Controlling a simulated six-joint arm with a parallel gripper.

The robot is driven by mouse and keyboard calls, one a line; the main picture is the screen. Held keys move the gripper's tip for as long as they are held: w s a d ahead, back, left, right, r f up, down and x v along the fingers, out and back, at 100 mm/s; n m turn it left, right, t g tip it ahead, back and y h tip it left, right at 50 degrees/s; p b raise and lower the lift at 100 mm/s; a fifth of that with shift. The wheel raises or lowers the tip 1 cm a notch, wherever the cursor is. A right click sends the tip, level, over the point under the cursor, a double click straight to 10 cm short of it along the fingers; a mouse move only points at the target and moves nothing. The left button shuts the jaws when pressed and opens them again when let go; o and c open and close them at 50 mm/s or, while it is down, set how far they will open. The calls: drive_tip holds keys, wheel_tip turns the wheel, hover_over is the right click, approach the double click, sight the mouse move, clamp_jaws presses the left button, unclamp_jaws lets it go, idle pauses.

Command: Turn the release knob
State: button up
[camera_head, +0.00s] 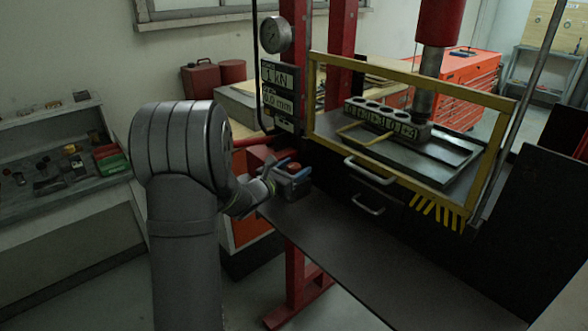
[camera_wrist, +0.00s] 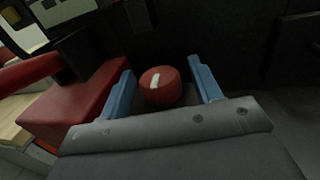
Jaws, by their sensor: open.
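The release knob (camera_wrist: 160,87) is a round red knob with a white mark across its top. In the wrist view it sits between the two blue fingers of my gripper (camera_wrist: 163,88), with a visible gap on each side. My gripper is open and I see no contact with the knob. In the head view the knob (camera_head: 294,168) shows small and red beside my gripper (camera_head: 285,173), at the left end of the press's dark front table. Part of the knob's base is hidden behind my gripper body.
A red box (camera_wrist: 78,107) stands just left of the knob in the wrist view. The press has a yellow guard frame (camera_head: 408,79), metal handles (camera_head: 369,170) and a display panel (camera_head: 277,78). The dark front table (camera_head: 345,245) is clear.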

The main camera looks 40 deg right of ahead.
drive_tip(key=c, duration=1)
drive_tip(key=shift+o, duration=0.2)
drive_tip(key=shift+s+n+t, duration=0.1)
drive_tip(key=shift+n+t, duration=0.3)
drive_tip(key=shift+t, duration=0.2)
drive_tip(key=shift+n+t+y, duration=0.6)
drive_tip(key=shift+n+t, duration=0.4)
drive_tip(key=shift+t, duration=0.5)
drive_tip(key=o, duration=1)
drive_tip(key=shift+c, duration=0.2)
